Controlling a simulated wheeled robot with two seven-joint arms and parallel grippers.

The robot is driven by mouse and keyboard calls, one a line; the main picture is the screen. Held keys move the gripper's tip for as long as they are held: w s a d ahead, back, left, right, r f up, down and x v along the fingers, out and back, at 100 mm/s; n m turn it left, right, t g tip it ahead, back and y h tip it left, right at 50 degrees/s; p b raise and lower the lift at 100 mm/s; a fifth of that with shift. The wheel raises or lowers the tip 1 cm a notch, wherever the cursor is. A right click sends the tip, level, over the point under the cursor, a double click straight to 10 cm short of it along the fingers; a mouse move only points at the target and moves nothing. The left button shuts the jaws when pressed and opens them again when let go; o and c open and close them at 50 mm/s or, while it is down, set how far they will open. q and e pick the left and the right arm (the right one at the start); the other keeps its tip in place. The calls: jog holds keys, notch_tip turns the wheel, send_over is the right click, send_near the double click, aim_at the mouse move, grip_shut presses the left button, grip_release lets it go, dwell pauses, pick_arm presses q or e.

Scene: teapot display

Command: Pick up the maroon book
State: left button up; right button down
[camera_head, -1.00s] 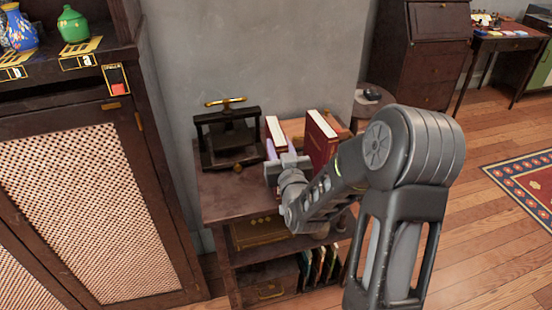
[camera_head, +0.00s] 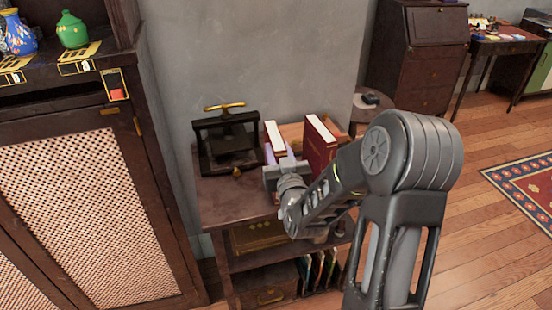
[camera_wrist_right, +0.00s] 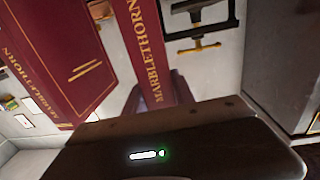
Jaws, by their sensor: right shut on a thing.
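Two maroon books with white page tops stand upright on the small dark table. The left book (camera_head: 274,136) is mostly hidden behind my right gripper (camera_head: 283,172). The right book (camera_head: 320,145) stands beside it, with its maroon side showing. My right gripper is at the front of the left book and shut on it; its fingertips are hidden. In the right wrist view, a maroon spine lettered MARBLETHORN (camera_wrist_right: 150,50) runs down to the dark gripper body, and another maroon book (camera_wrist_right: 65,50) is to its left. My left gripper is not in view.
A dark book press (camera_head: 228,142) stands left of the books on the table (camera_head: 230,192). Shelves below hold more items. A tall cabinet (camera_head: 85,190) stands close on the left, and a grey wall (camera_head: 270,60) is behind. Open floor lies to the right.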

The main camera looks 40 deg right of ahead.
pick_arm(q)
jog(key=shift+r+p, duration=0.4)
pick_arm(e)
notch_tip(320, 180, up, 10)
jog(key=shift+r, duration=0.15)
dwell(0.8)
